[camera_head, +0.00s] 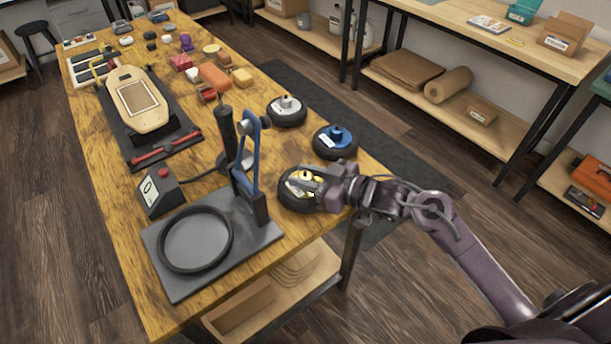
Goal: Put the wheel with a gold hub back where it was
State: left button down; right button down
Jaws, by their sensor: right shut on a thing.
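The wheel with a gold hub (291,198) is black-tyred and lies flat at the table's right edge. I cannot tell whether it rests on the wood or hangs just above it. My right gripper (309,180) comes in from the right and is shut on this wheel at its hub, covering part of it. A wheel with a blue hub (335,142) lies just behind it. A wheel with a silver-grey hub (286,111) lies further back. My left gripper is out of view.
A grey press stand with a black ring (196,240) and blue lever (248,165) stands close left of the held wheel. A control box (159,192) is further left. Several small parts fill the table's far end.

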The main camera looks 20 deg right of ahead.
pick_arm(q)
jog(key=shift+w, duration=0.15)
pick_arm(e)
jog(key=shift+f, duration=0.1)
jog(key=c, duration=1.1)
grip_release()
jog(key=shift+s+d, duration=0.1)
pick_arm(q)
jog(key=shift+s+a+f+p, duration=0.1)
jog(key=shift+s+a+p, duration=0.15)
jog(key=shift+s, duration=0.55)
pick_arm(e)
jog(key=v, duration=1.1)
jog(key=shift+s+d, duration=0.25)
